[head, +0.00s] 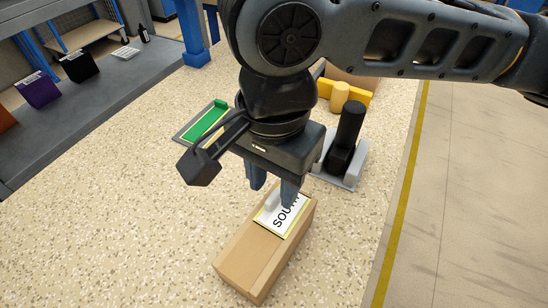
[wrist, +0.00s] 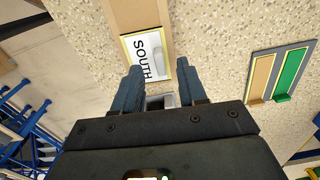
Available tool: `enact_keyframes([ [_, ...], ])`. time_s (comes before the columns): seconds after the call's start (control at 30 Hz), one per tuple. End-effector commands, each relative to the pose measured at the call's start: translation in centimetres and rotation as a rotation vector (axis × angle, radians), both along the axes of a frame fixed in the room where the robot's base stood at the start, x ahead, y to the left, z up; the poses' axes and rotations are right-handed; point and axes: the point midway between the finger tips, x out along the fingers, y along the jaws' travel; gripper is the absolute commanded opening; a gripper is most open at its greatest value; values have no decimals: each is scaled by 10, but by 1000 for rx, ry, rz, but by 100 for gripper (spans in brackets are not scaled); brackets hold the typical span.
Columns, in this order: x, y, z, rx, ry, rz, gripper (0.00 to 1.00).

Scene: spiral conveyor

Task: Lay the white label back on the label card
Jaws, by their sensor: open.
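The white label (head: 280,218), printed SOUTH and edged in yellow, lies flat on top of a long cardboard box (head: 243,259), at its far end. It also shows in the wrist view (wrist: 147,57), just beyond my fingertips. My gripper (head: 271,190) is open and empty, pointing down over the label's far end; one finger covers part of the label in the head view. The gap between fingertips (wrist: 159,68) and label is hard to judge. What looks like the label card (wrist: 248,100) lies on the floor with a green panel and a bare tan panel; my arm partly hides it in the head view (head: 180,137).
A grey stand with a black cylinder (head: 347,135) stands right behind the box. Yellow blocks (head: 345,93) lie farther back. A grey ledge (head: 80,110) with coloured bags runs along the left. Speckled floor (head: 120,220) left of the box is clear.

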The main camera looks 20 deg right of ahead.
Motion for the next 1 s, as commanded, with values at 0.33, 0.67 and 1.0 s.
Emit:
enact_keyframes([
  [0.33, 0, 0, -21, 1, -1, 0, 42],
  [0.67, 0, 0, -21, 1, 0, 0, 28],
  [1.0, 0, 0, -21, 1, 0, 0, 0],
])
